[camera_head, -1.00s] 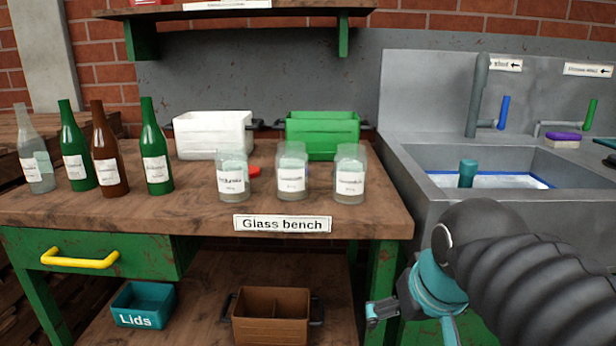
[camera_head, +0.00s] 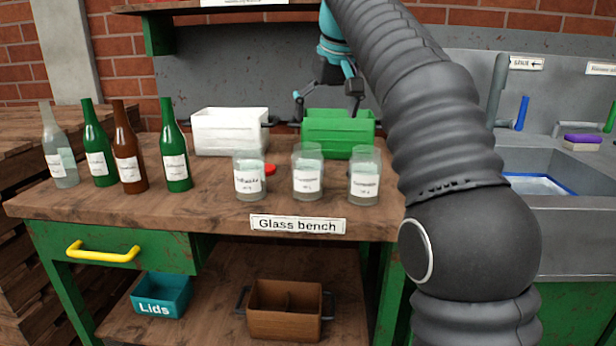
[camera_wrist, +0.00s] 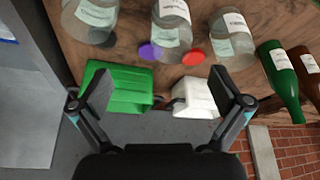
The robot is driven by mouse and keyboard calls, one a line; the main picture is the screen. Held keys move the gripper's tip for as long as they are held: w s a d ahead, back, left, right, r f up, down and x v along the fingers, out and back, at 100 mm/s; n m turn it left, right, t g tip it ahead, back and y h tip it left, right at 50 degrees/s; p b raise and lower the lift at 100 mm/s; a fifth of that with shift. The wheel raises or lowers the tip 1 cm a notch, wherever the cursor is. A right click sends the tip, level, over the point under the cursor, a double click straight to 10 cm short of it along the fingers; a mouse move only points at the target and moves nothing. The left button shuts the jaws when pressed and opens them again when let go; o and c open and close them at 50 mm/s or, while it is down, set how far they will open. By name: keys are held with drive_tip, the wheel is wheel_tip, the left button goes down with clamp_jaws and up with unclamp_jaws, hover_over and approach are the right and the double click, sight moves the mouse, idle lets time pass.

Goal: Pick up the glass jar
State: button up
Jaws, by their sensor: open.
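Three labelled glass jars stand upright in a row on the bench: a left jar (camera_head: 249,176), a middle jar (camera_head: 307,173) and a right jar (camera_head: 364,176). In the wrist view the same jars show along the top, with the middle one (camera_wrist: 172,25) near the centre. My gripper (camera_head: 327,100) is open and empty. In the head view it hangs high near the green crate, above the jars' level. In the wrist view its fingers (camera_wrist: 161,98) spread over the crates, apart from the jars.
A white crate (camera_head: 230,133) and a green crate (camera_head: 338,128) stand behind the jars. Several bottles (camera_head: 128,160) stand at the left. A red lid (camera_head: 270,169) lies by the left jar; a purple lid (camera_wrist: 151,51) shows in the wrist view. The sink (camera_head: 540,185) is at the right.

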drive_tip(key=shift+w+a+r+b+x, duration=0.15)
drive_tip(key=shift+a+b+x, duration=0.25)
drive_tip(key=shift+x, duration=2)
drive_tip(key=shift+w+a+r+b+x, duration=0.15)
drive_tip(key=shift+a+b+x, duration=0.2)
drive_tip(key=shift+x, duration=2.1)
drive_tip(key=shift+w+a+r+b+x, duration=0.15)
drive_tip(key=shift+a+b+x, duration=0.2)
drive_tip(key=shift+x, duration=2.05)
drive_tip(key=c, duration=1.4)
drive_tip(key=shift+o, duration=0.2)
wheel_tip(320, 180, up, 10)
drive_tip(key=p, duration=0.2)
drive_tip(key=shift+a, duration=0.1)
